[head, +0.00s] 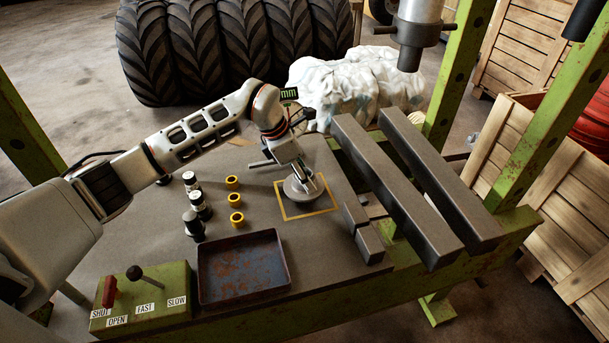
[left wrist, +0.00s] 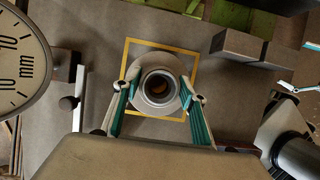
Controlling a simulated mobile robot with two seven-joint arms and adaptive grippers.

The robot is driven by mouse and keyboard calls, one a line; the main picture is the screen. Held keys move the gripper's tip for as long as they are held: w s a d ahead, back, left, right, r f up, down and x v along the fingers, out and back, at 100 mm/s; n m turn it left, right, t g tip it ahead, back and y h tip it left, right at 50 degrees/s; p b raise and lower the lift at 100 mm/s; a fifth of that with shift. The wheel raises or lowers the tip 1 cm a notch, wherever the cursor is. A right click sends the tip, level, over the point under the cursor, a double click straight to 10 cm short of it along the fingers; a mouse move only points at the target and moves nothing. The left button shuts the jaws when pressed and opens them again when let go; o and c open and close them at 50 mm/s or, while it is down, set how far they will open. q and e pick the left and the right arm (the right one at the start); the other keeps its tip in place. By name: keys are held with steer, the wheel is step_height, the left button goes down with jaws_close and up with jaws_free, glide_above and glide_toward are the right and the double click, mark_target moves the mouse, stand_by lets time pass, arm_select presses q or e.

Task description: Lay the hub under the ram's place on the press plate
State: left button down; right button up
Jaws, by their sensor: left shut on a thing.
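The hub (head: 301,188) is a round grey flanged piece with an open bore. My left gripper (head: 304,176) is shut on it. In the left wrist view the hub (left wrist: 158,88) sits between the two teal-padded fingers, bore facing the camera. It is over the yellow square outline (head: 283,216) on the bench; I cannot tell whether it touches the surface. The ram (head: 415,40) hangs at the upper right, beyond two long grey bars (head: 395,190) with a gap between them. Smaller grey blocks (head: 368,243) lie between the outline and the bars.
A rusty tray (head: 204,297), yellow rings (head: 236,200) and black-and-white cylinders (head: 194,224) stand left of and in front of the outline. A green lever box (head: 145,312) is at front left. A green post (head: 459,75) rises behind the bars. A gauge (left wrist: 20,65) shows in the wrist view.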

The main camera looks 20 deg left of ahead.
arm_select(q)
steer(key=shift+w+f, duration=0.1)
steer(key=shift+f, duration=0.2)
arm_select(e)
steer(key=shift+s+f, duration=0.2)
steer(key=shift+f, duration=0.2)
